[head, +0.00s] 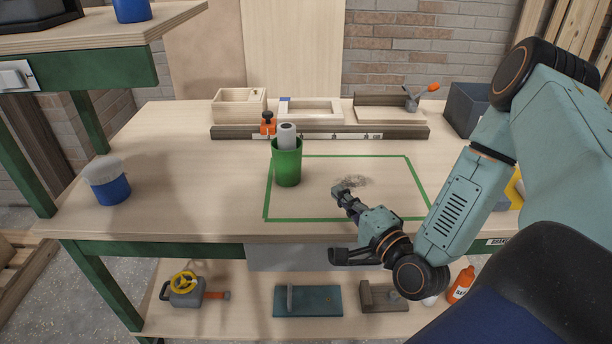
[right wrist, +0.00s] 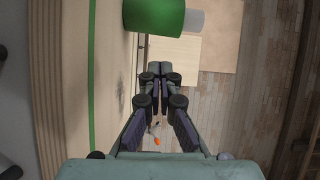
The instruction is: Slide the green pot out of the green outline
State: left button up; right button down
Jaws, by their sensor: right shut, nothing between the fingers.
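The green pot (head: 287,166) stands upright on the workbench with a pale grey cylinder (head: 287,135) sticking out of its top. Its base is inside the green outline (head: 349,219), close to the left side line. My right gripper (head: 341,190) is shut and empty, low over the outlined area, to the right of the pot and nearer the front edge, apart from it. In the right wrist view, the shut fingers (right wrist: 155,69) point towards the pot (right wrist: 153,16), which shows at the top with a gap between them. My left gripper is not in view.
A dark scuffed patch (head: 352,182) lies inside the outline. A blue and white tub (head: 109,184) stands at the left.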

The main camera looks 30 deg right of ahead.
aim_at(287, 162)
jog(key=shift+s+d+f+m+h+b, duration=0.1)
jog(key=shift+d+f+m+h+b, duration=0.3)
jog(key=shift+d+f, duration=0.55)
jog(key=shift+f, duration=0.05)
jog(key=shift+m+b, duration=0.3)
jog(key=w+b, duration=0.1)
jog(key=w, duration=0.2)
jog(key=w+b, duration=0.1)
jog(key=w, duration=0.3)
jog(key=w+b, duration=0.1)
jog(key=w, duration=0.2)
jog(key=shift+w+d, duration=0.2)
jog(key=shift+d, duration=0.05)
jog(key=shift+w+a+f, duration=0.1)
jog(key=shift+w+a, duration=0.4)
jog(key=shift+w, duration=0.15)
jog(key=shift+w+a+b, duration=0.45)
jog(key=shift+w+a, duration=0.1)
jog(key=shift+w, duration=0.05)
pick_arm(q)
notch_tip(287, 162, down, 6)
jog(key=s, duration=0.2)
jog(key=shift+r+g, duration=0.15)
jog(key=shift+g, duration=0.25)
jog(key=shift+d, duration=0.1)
pick_arm(e)
jog(key=shift+w, duration=0.1)
